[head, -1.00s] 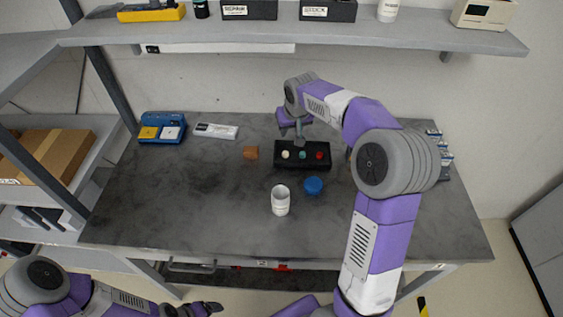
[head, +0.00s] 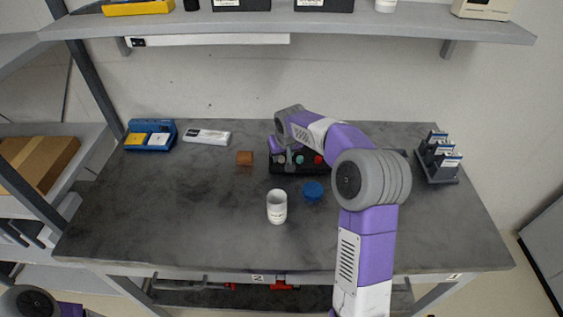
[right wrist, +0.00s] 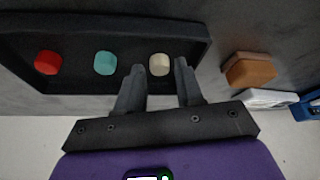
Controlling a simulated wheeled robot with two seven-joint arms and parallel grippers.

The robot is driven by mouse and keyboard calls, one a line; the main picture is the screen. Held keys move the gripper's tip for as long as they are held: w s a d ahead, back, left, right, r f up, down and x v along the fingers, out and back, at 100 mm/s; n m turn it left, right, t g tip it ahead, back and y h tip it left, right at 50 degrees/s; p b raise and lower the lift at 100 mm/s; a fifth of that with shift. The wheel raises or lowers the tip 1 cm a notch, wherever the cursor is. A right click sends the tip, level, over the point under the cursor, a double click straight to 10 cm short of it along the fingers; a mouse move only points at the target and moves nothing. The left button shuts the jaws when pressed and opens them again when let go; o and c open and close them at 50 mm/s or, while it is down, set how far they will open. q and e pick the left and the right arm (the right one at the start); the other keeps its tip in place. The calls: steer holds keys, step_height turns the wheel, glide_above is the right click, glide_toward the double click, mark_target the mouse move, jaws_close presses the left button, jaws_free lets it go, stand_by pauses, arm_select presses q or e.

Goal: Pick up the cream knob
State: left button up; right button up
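The cream knob (right wrist: 159,64) sits in a dark tray-like box (right wrist: 60,18), in a row with a teal knob (right wrist: 105,63) and a red knob (right wrist: 48,62). My right gripper (right wrist: 160,67) is open, with its fingertips on either side of the cream knob and small gaps showing. Whether the fingers reach down around the knob or hover above it is hard to tell. In the head view my right gripper (head: 287,158) is over the left end of the box (head: 290,170) and partly covers the cream knob's area. My left gripper is out of view.
A white cup (head: 277,207) and a blue round lid (head: 313,191) stand in front of the box. A brown block (head: 244,158) is left of it. A rack (head: 437,160) stands at the right. A shelf (head: 290,25) overhangs the back. The table's left front is clear.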

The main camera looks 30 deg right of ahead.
steer(key=shift+w+f, duration=0.1)
steer(key=shift+f, duration=0.1)
jaws_close()
steer(key=shift+r, duration=0.1)
